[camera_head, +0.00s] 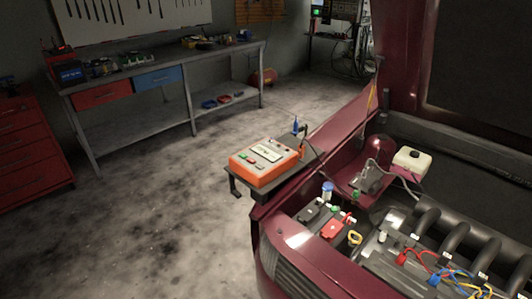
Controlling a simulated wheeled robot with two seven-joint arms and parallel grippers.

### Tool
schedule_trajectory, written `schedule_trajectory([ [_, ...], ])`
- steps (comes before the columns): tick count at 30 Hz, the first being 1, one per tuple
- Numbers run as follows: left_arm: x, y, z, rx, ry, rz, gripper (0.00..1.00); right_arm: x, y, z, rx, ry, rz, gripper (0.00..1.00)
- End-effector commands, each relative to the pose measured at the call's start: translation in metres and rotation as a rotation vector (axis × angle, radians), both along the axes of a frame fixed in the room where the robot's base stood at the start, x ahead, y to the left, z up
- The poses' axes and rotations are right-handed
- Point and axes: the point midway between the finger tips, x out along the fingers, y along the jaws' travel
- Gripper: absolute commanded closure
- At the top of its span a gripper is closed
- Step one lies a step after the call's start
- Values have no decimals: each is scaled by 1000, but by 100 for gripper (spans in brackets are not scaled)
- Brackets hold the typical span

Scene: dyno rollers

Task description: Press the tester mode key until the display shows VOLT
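The orange tester (262,177) has a pale top face and sits on a small dark stand (313,170) at the car's front fender. Its small light display (268,151) is on the top face, but its text is too small to read. A few small keys, one of them green (253,159), sit on the near side of the face; I cannot tell which is the mode key. A blue probe (295,125) and an orange one (302,147) stand at its far right. Neither of my grippers is in view.
The dark red car's open engine bay (470,215) fills the right side, with a battery (323,219) near the stand. A workbench (215,56) and red drawer cabinet (25,150) stand at the back left. The floor left of the tester is clear.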

Motion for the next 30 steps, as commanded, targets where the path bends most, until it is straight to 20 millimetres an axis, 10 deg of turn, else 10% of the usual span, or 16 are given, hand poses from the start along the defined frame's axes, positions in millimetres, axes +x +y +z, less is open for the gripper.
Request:
schedule_trajectory([
  [5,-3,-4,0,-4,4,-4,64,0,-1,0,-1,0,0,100],
  [14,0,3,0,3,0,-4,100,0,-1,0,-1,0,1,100],
  [30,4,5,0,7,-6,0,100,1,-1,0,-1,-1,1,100],
])
